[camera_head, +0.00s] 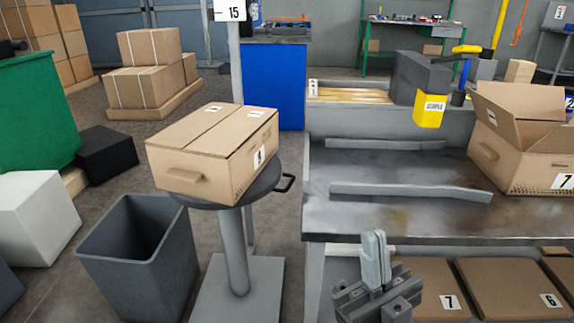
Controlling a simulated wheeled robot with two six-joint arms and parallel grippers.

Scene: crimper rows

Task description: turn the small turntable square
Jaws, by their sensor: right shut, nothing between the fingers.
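The small turntable (262,187) is a dark round disc on a grey column with a square base plate, left of the bench. A black loop handle (287,183) sticks out from its right side. A closed cardboard box (205,160) labelled 8 rests on the disc, set at an angle to the bench edge. It hides most of the disc. My right gripper (375,258) is at the bottom, right of centre, in front of the bench, well apart from the handle. Its pale fingers are together and empty. My left gripper is not in view.
A steel bench (380,214) with two grey rails stands on the right, with an open carton (526,160) on it. A grey bin (140,250) stands left of the turntable column. Flat cartons (495,282) lie under the bench. A narrow gap separates turntable and bench.

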